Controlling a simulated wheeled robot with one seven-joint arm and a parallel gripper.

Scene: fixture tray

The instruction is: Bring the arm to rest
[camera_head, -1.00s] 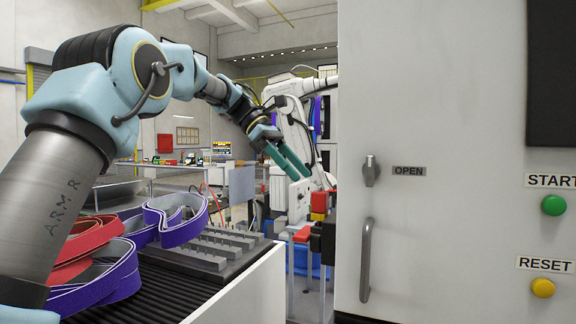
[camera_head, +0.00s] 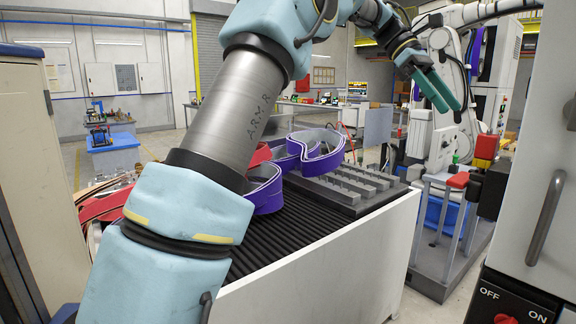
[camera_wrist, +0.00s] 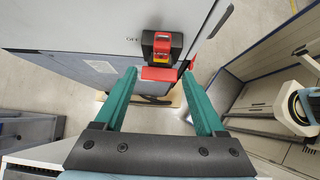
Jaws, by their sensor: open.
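My gripper (camera_head: 448,107) is at the upper right of the head view, raised above the level of the fixture tray (camera_head: 345,197). Its two green fingers are apart with nothing between them. In the wrist view the fingers of my gripper (camera_wrist: 160,78) are also spread and empty. There a red and black switch (camera_wrist: 161,47) on the grey cabinet shows beyond the fingertips; I cannot tell how far off it is. My arm reaches up from the lower left and bends over to the right.
Purple bands (camera_head: 313,152) and red bands (camera_head: 107,206) lie by the fixture tray on the white, black-ribbed bench (camera_head: 320,265). A pale machine cabinet (camera_head: 518,235) with a handle stands close at right. A white robot arm (camera_head: 436,143) stands behind my gripper.

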